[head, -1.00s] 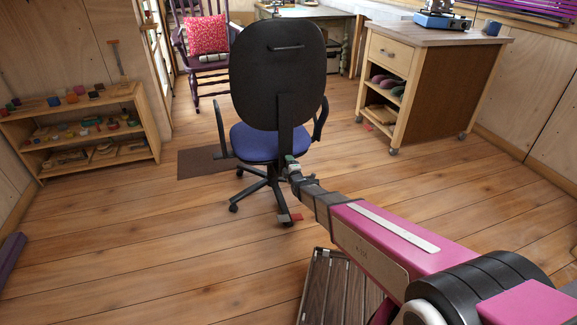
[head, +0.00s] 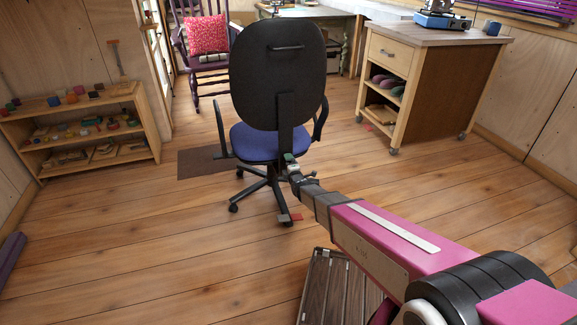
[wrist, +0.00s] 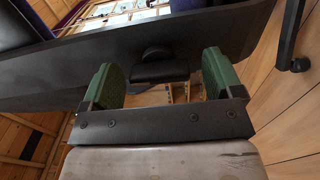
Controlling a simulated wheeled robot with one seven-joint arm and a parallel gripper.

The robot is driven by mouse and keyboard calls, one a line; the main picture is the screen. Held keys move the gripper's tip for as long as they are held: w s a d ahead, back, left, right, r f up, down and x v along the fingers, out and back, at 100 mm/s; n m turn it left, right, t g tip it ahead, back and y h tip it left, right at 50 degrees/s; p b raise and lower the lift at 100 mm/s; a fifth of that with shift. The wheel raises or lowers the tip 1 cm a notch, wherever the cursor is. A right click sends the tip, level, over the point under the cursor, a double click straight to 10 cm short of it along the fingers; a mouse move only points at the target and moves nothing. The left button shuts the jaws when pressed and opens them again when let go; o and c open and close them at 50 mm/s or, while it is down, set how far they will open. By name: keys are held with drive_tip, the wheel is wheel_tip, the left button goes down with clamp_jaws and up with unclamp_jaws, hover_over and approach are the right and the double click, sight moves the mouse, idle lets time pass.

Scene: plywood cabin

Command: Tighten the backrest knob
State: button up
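The office chair has a black backrest (head: 278,75) and a blue seat (head: 256,142), and its back faces me. In the wrist view, a dark backrest upright (wrist: 60,72) crosses the picture. A black knob (wrist: 158,66) sticks out of it toward me. My gripper (wrist: 162,78) has green fingers standing wide apart, one on each side of the knob, with visible gaps. I cannot tell how far the fingertips reach past the knob. In the head view, my gripper (head: 289,160) is at the lower backrest upright, and the knob is hidden there.
A wooden cabinet on casters (head: 440,85) stands to the right of the chair. A low shelf (head: 85,135) with small items is at the left wall. A rocking chair (head: 191,72) with a red cushion (head: 207,36) is behind. The floor around the chair is mostly clear.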

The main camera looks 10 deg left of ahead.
drive_tip(key=v, duration=1)
drive_tip(key=shift+s+d, duration=0.2)
drive_tip(key=shift+s, duration=0.15)
drive_tip(key=d+r+m+g+h, duration=0.2)
drive_tip(key=d+m+g+h, duration=0.5)
drive_tip(key=d+m, duration=1)
drive_tip(key=s+d+r+m+g+h, duration=0.1)
drive_tip(key=s+d+r+m+g, duration=0.2)
drive_tip(key=s+d, duration=0.4)
drive_tip(key=s+d+r+m+g+h, duration=0.1)
drive_tip(key=s+d+r+m+g, duration=0.2)
drive_tip(key=s+d, duration=0.5)
drive_tip(key=d+m+g, duration=0.1)
drive_tip(key=d+g, duration=0.1)
drive_tip(key=d, duration=0.4)
drive_tip(key=shift+r+m+h, duration=0.2)
drive_tip(key=shift+m+h, duration=0.1)
